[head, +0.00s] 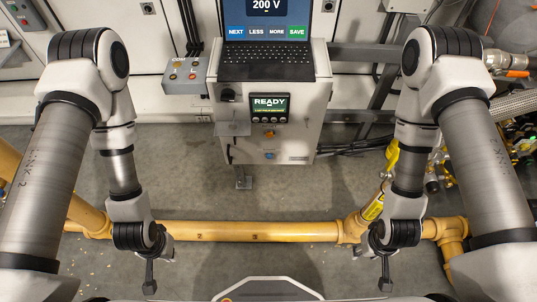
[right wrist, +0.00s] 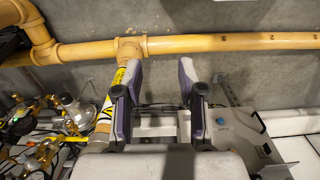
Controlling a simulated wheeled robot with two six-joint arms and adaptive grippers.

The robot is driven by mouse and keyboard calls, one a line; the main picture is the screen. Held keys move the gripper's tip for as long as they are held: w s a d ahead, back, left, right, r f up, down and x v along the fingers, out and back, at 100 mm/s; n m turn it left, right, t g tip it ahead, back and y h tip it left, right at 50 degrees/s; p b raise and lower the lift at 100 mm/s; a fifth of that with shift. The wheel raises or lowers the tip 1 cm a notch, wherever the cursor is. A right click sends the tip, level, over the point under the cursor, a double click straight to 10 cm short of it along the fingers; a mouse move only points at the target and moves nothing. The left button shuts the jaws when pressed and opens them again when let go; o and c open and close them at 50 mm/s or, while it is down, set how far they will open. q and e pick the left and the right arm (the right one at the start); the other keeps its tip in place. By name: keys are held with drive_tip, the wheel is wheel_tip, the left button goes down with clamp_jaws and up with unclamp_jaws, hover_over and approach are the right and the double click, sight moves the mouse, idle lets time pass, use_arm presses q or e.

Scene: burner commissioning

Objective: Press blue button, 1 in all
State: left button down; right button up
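A small blue button-like part (head: 269,156) sits low on the front of the light grey burner cabinet (head: 300,110), below an orange part. A blue spot on a grey box also shows in the right wrist view (right wrist: 221,121). My left gripper (head: 150,286) hangs at the lower left, apart from the cabinet. It shows edge-on, so I cannot tell whether it is open. My right gripper (head: 385,284) hangs at the lower right, also well apart from the cabinet. In the right wrist view its fingers (right wrist: 160,80) are spread with nothing between them.
A laptop (head: 267,72) stands on the cabinet, above a READY display (head: 270,107). A small button box (head: 184,76) is at its left. A yellow pipe (head: 245,232) runs across the floor between cabinet and grippers. Brass fittings and valves (head: 515,145) are at the right.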

drive_tip(key=shift+c, duration=0.3)
clamp_jaws()
